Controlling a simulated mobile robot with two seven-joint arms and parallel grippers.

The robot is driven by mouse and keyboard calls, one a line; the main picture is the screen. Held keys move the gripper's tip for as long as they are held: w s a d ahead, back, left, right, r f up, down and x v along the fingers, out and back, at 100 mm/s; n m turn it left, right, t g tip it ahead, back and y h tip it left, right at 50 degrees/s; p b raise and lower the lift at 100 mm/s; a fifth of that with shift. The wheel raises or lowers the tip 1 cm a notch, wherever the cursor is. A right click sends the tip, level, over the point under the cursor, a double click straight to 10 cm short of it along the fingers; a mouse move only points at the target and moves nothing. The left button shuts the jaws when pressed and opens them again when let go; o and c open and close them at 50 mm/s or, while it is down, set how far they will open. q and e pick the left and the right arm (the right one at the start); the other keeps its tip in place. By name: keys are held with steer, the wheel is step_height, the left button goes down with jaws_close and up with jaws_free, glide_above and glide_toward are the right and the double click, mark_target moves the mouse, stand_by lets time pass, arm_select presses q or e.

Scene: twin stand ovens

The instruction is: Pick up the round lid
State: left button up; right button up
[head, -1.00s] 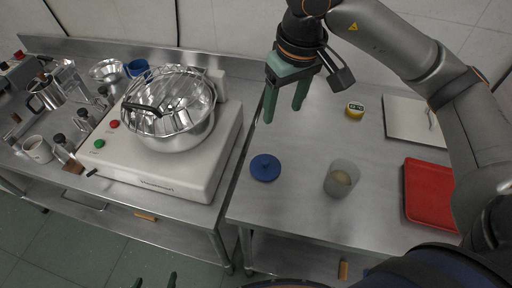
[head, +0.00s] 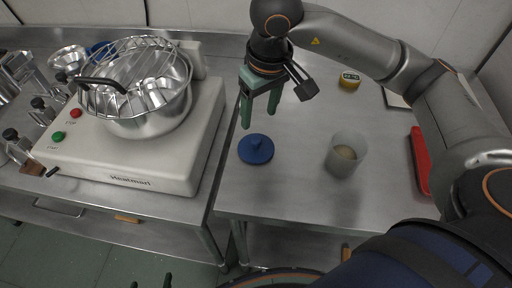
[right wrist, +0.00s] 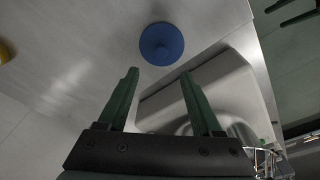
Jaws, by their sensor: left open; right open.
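The round blue lid (head: 256,151) with a small knob lies flat on the steel table, left of a translucent cup. It also shows in the right wrist view (right wrist: 161,44), just beyond the fingertips. My right gripper (head: 258,117) is open and empty, pointing down above and slightly behind the lid in the head view. In the right wrist view my right gripper (right wrist: 159,75) has its green fingers apart with nothing between them. My left gripper (head: 151,281) shows only as two separate fingertips at the bottom edge of the head view, low over the floor.
The cup (head: 346,154) stands right of the lid. A mixer (head: 140,150) with a steel bowl (head: 155,115) and wire guard is to the left. A yellow timer (head: 349,81) and a red tray (head: 421,160) are further right. The table around the lid is clear.

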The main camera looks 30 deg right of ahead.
mark_target(256, 139)
steer(key=f, duration=0.3)
steer(key=shift+w, duration=0.2)
steer(key=f, duration=0.4)
steer(key=shift+a+f+p, duration=0.1)
steer(key=shift+a+p, duration=0.1)
steer(key=shift+p, duration=0.15)
steer(key=shift+w+f, duration=0.1)
steer(key=shift+f, duration=0.4)
jaws_close()
